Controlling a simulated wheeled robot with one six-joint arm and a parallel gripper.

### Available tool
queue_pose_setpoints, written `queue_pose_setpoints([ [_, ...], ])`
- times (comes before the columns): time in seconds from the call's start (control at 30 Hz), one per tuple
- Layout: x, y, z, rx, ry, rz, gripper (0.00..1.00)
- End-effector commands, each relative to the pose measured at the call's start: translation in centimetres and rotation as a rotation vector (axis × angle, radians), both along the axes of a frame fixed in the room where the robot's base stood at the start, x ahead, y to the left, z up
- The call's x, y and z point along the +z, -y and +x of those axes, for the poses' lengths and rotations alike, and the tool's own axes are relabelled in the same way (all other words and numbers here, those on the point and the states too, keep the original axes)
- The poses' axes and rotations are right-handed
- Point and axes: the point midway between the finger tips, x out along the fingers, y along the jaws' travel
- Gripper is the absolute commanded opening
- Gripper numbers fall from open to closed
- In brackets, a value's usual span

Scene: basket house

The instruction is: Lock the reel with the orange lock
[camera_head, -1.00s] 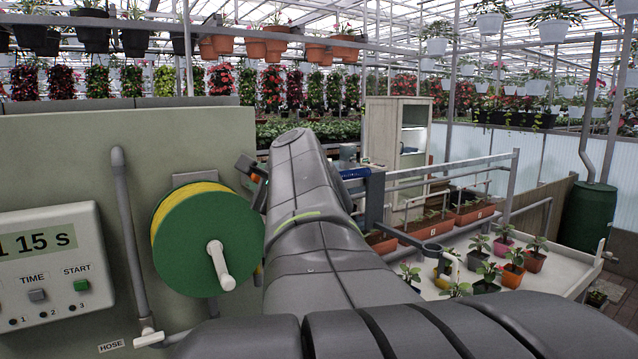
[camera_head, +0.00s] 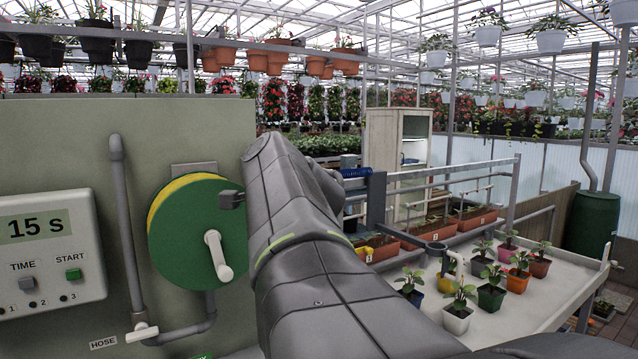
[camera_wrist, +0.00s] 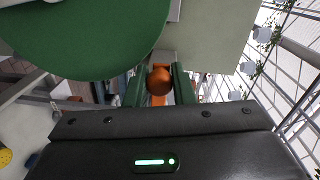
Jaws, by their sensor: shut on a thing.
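The reel (camera_head: 180,235) is a green disc with a yellow rim and a white handle (camera_head: 217,256), mounted on the grey-green panel. In the wrist view the green reel disc (camera_wrist: 90,40) fills the upper left. The orange lock (camera_wrist: 160,82) shows a round orange knob between the green-edged fingers of my gripper (camera_wrist: 158,88), which is shut on it. In the head view my arm hides most of the gripper; a dark part of it shows at the reel's right edge. The lock is hidden there, and I cannot tell whether it touches the reel.
A timer box (camera_head: 45,250) reading "15 s" is on the panel at left. A grey pipe (camera_head: 128,230) with a white valve lever (camera_head: 142,333) runs beside the reel.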

Motion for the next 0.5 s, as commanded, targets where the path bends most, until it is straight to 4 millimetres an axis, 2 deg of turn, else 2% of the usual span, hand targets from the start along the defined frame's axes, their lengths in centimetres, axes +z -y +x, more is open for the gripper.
queue_pose_setpoints([
  [0.47, -0.39, -0.01, 0.02, 0.001, 0.001, -0.015, 0.00],
  [0.5, -0.40, -0.01, 0.02, 0.001, 0.001, -0.015, 0.30],
])
